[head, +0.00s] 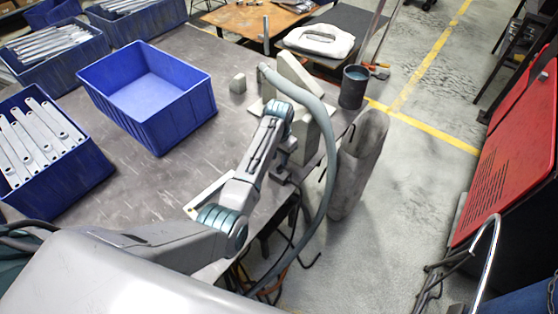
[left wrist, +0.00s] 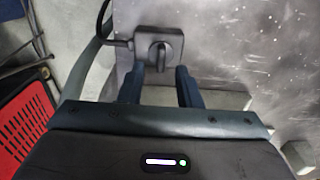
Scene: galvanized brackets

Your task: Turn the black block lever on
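The block lever is a dark grey box (left wrist: 173,44) with a black lever (left wrist: 159,55) on its face, at the top of the left wrist view. The lever lies roughly upright in that picture, and a black cable leaves the box on the left. In the head view the box (head: 283,161) sits by the table's right edge, partly covered by my arm. My left gripper (left wrist: 159,84) is open, its two dark fingers apart, with the lever ahead of the gap between them. I cannot tell whether they touch it. In the head view the gripper (head: 286,131) is mostly hidden. My right gripper is not in view.
On the grey table (head: 190,50) stand an empty blue bin (head: 160,125), a bin of metal brackets (head: 80,175), a small grey cube (head: 238,83) and pale upright blocks (head: 292,72). A dark cup (head: 353,88) is at the right edge. A red cabinet (head: 500,165) stands farther right.

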